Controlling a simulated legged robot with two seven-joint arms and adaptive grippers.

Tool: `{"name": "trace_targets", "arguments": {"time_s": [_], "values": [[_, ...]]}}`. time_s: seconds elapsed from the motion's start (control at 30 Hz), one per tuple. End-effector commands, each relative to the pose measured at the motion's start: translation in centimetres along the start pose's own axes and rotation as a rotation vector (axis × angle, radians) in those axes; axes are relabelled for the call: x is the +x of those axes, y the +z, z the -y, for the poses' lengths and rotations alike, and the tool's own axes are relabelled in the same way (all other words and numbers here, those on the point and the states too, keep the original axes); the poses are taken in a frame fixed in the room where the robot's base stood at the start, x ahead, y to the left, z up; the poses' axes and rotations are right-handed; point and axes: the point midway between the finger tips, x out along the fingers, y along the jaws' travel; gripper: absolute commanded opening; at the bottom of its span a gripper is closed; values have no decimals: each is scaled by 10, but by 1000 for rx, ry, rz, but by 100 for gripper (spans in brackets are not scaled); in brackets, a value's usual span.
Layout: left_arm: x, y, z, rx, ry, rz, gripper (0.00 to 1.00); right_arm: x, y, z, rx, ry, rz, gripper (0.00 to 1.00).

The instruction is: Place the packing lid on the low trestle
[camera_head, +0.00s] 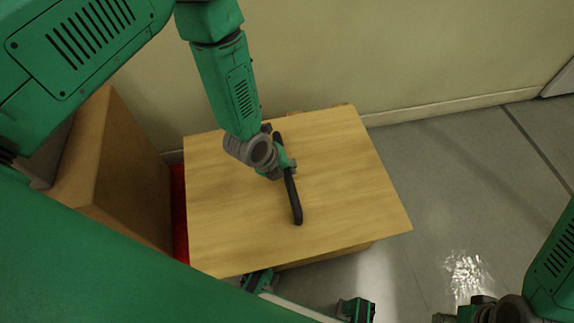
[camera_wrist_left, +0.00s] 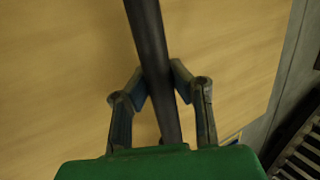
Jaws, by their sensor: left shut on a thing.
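The packing lid (camera_head: 230,190) is a wide, pale wooden board with a long black bar handle (camera_head: 294,200) along its middle. My left gripper (camera_head: 285,166) reaches down from above and is shut on the handle. In the left wrist view the two fingers (camera_wrist_left: 160,82) press on the handle (camera_wrist_left: 150,40) from both sides, with the board behind it. A wooden body (camera_head: 335,257) shows under the lid's near edge; I cannot tell if this is the low trestle or if the lid touches it. Only part of my right gripper (camera_head: 485,310) shows at the lower right; its fingertips are unclear.
A tall brown box (camera_head: 125,170) stands close to the lid's left side. A strip of red (camera_head: 180,215) shows between them. A pale wall (camera_head: 400,50) runs behind the lid. The grey floor (camera_head: 450,180) to the right is clear.

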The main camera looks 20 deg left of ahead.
Motion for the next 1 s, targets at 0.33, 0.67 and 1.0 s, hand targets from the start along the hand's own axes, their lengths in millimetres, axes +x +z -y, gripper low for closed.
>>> {"name": "trace_targets", "arguments": {"time_s": [0.33,0.67,1.0], "values": [[5,2,0,2,-6,5,0,2,0,0,0,0,0,40],[6,0,-3,0,-1,1,35,3,0,0,0,0,0,40],[-24,1,0,3,0,2,35,-11,-1,0,0,0,0,40]]}}
